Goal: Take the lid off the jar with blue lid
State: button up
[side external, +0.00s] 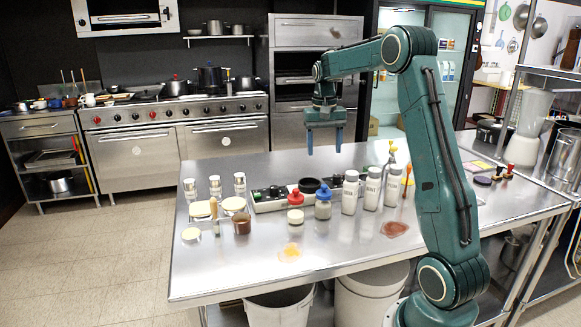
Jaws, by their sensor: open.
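The jar with the blue lid (323,209) stands upright on the steel table, its body pale and its blue lid on top. Just left of it stands a similar jar with a red lid (295,215). My gripper (324,147) points down with its two blue fingers apart and nothing between them. It hangs in the air above the table, higher in the picture than the blue-lidded jar and clear of it. How far it is from the jar in depth I cannot tell.
White bottles (350,192) stand close to the right of the jar. A dark-topped tray (268,199) lies behind the jars. Shakers (215,186) and small dishes stand at left. Spills (290,252) mark the front of the steel table (230,270), which is otherwise clear there.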

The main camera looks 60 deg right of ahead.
send_over(324, 185)
notch_tip(324, 185, down, 8)
jog(key=shift+a+r, duration=0.1)
jog(key=shift+r, duration=0.15)
jog(key=shift+f, duration=2.65)
jog(key=c, duration=1.1)
